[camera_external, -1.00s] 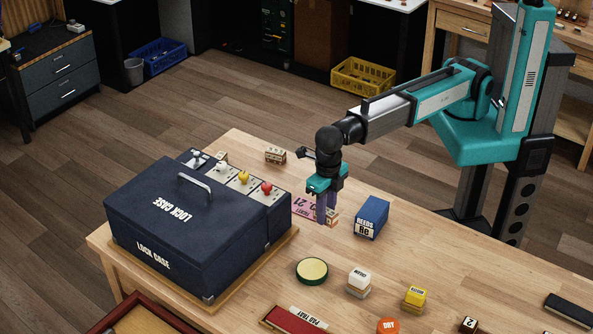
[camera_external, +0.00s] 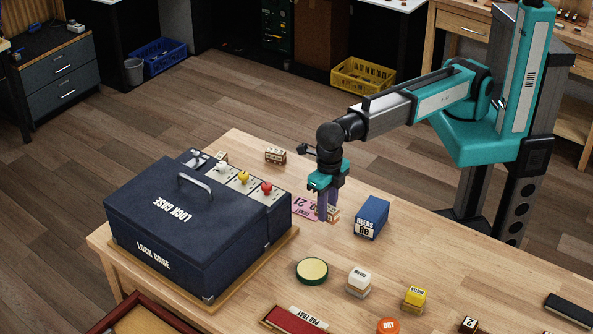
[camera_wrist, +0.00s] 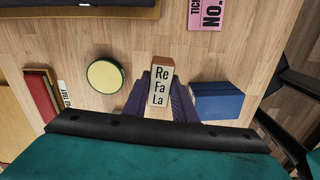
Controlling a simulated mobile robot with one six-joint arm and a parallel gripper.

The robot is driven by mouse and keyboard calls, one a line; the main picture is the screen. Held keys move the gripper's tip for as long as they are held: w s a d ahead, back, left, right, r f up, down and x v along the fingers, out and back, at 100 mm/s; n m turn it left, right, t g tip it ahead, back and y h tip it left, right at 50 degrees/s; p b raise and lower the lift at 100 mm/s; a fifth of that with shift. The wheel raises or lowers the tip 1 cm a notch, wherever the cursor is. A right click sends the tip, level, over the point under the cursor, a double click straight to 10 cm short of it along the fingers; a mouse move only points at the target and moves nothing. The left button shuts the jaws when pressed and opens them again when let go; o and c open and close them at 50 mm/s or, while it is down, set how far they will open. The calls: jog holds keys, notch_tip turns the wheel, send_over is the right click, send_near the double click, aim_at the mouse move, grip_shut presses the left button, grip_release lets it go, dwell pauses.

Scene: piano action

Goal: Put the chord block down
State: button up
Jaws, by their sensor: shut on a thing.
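The chord block (camera_wrist: 161,87) is a small wooden block with a pale face lettered Re, Fa, La. In the wrist view it sits between the two dark purple fingers of my gripper (camera_wrist: 160,100), which is shut on it. In the external view my gripper (camera_external: 326,216) points straight down at the table, right of the lock case. Only a small part of the block (camera_external: 334,214) shows there behind the fingers. It is low, at or just above the table top; I cannot tell whether it touches.
The blue reeds box (camera_external: 371,217) stands close to the right of my gripper. A pink ticket (camera_external: 304,208) lies just left, beside the dark lock case (camera_external: 190,235). A round green-rimmed tin (camera_external: 312,270) is nearer the front. Bare table lies between the tin and my gripper.

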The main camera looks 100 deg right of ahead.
jog(key=shift+s+d, duration=0.25)
jog(key=shift+s, duration=0.15)
jog(key=s+d+r+p, duration=0.1)
jog(key=s+d+r, duration=0.15)
jog(key=s, duration=0.45)
notch_tip(320, 180, up, 3)
jog(key=n+p, duration=0.1)
jog(key=p, duration=0.3)
send_over(373, 208)
jog(key=shift+a+r, duration=0.1)
jog(key=shift+r, duration=0.1)
jog(key=shift+f, duration=0.1)
jog(key=shift+f+p, duration=0.45)
jog(key=shift+f, duration=1.7)
jog(key=shift+f+p, duration=0.5)
jog(key=shift+f, duration=1.3)
jog(key=shift+f, duration=0.15)
